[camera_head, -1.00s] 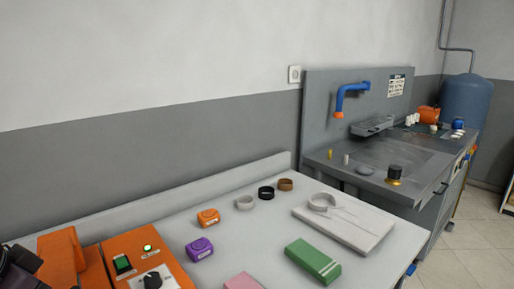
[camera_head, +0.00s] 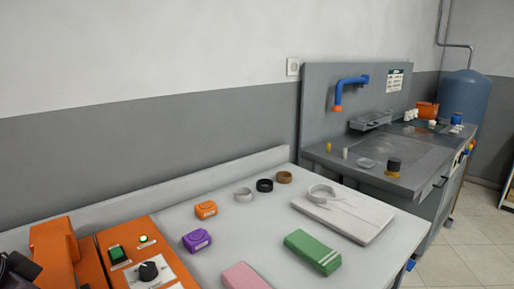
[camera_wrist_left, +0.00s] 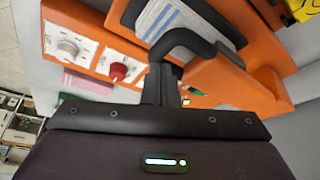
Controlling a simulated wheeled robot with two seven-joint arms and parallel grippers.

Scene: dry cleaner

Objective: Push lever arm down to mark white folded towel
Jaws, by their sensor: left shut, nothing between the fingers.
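An orange marking machine (camera_head: 88,262) stands at the lower left of the head view, cut off by the frame edge. In the left wrist view its orange body (camera_wrist_left: 222,82) fills much of the upper part. My right gripper is in neither view.
The table holds a green folded cloth (camera_head: 312,252), a pink cloth (camera_head: 244,277), a white folded shirt (camera_head: 345,215), orange (camera_head: 205,209) and purple (camera_head: 196,240) tags and several rolled bands. A grey sink unit (camera_head: 380,165) stands behind at right. Bare table lies between these.

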